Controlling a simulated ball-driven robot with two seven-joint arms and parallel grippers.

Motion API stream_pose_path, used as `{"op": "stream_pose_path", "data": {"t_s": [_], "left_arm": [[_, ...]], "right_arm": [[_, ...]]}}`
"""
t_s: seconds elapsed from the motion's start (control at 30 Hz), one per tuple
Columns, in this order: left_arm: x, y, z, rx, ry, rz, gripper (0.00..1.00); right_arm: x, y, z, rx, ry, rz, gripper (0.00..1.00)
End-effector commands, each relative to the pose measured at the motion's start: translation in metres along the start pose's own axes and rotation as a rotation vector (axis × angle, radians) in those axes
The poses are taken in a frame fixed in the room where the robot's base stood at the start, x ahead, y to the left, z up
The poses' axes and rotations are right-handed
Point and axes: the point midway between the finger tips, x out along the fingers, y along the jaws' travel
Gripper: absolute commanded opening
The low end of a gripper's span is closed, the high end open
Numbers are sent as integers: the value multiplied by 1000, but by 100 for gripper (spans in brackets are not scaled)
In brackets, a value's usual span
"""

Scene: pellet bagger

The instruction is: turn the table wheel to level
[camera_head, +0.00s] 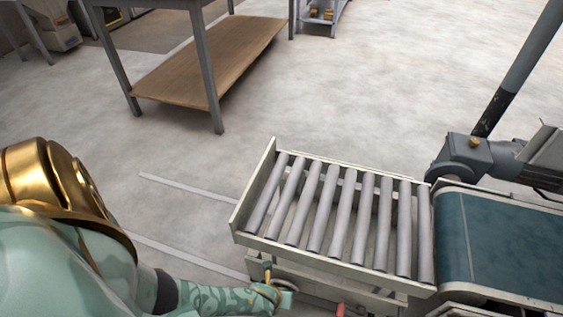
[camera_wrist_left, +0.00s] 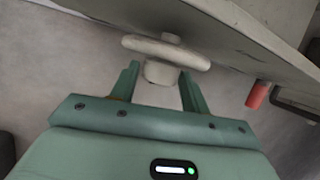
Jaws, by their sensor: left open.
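The roller table (camera_head: 252,239), a pale metal frame with several grey rollers, stands at the centre right in the head view. I cannot tell from here whether it is level. The pale wheel (camera_head: 287,285) sits low at its near side, partly hidden by my left gripper (camera_head: 282,293). In the left wrist view the round wheel (camera_wrist_left: 190,56) and its hub are straight ahead, below the table's edge. My left gripper (camera_wrist_left: 158,78) is open, with its two fingers on either side of the hub. I cannot tell whether they touch it. My right gripper is out of view.
A teal conveyor belt (camera_head: 508,245) adjoins the table's right end. A red handle (camera_wrist_left: 258,95) is to the right of the wheel, also low in the head view (camera_head: 340,310). A wooden-shelved bench (camera_head: 205,72) stands behind. The floor between is clear.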

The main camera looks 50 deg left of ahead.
Motion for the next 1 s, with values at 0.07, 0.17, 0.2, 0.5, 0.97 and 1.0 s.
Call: {"op": "stream_pose_path", "data": {"t_s": [0.07,0.17,0.2,0.5,0.97,1.0], "left_arm": [[0,0,0,0,0,0,46],[0,0,0,0,0,0,38],[0,0,0,0,0,0,27],[0,-1,0,5,-1,13,14],[0,-5,-1,109,-21,251,15],[1,-5,-1,121,-23,280,15]], "right_arm": [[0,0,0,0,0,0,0],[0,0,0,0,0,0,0],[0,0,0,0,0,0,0],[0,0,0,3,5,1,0],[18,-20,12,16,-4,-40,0],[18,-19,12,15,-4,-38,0]]}}
